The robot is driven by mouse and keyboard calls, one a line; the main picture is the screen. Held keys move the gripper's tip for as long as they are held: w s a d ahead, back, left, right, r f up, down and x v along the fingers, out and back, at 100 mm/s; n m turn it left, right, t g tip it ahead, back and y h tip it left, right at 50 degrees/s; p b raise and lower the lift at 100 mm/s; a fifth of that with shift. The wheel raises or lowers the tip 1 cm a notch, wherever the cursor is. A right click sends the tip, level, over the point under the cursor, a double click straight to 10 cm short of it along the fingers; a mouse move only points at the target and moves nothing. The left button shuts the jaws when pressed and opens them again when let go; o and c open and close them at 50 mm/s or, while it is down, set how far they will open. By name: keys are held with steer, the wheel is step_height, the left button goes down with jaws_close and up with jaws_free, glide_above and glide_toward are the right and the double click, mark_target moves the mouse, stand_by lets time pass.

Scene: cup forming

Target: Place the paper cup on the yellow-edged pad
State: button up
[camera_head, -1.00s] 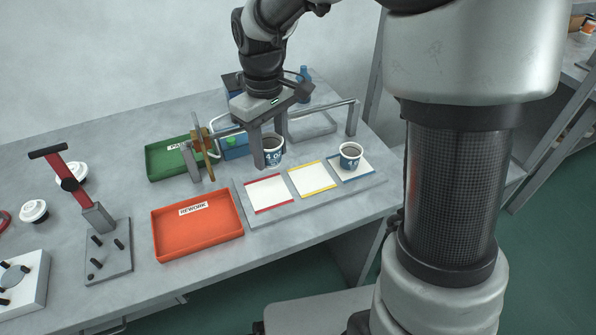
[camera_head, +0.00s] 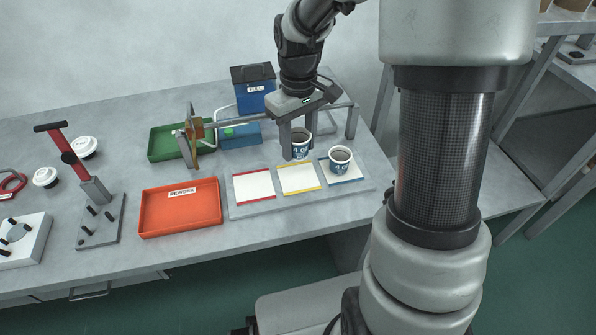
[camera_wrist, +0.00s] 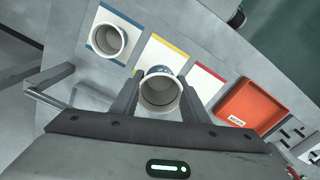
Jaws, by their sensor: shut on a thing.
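My gripper (camera_head: 292,142) is shut on a paper cup (camera_head: 301,147), white inside with a blue printed side. The held cup (camera_wrist: 160,93) sits upright between the two fingers in the wrist view. It is just behind the yellow-edged pad (camera_head: 299,179), seen past the cup's far side in the wrist view (camera_wrist: 166,54). Whether the cup's base touches anything is hidden. A second, similar cup (camera_head: 340,158) stands on the blue-edged pad (camera_head: 350,178) to the right. The red-edged pad (camera_head: 254,186) to the left is empty.
The pads lie on a grey board (camera_head: 275,204). An orange REWORK tray (camera_head: 180,222) is left of it. A green tray (camera_head: 164,151), a blue box (camera_head: 240,136) and a metal rail (camera_head: 351,124) stand behind. A red-handled press (camera_head: 69,158) is at the left.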

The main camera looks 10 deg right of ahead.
mark_target(298, 177)
step_height(298, 177, down, 8)
steer(key=shift+r+b, duration=0.1)
steer(key=shift+b, duration=0.65)
steer(key=shift+f, duration=0.2)
steer(key=o, duration=1)
steer(key=shift+r, duration=0.1)
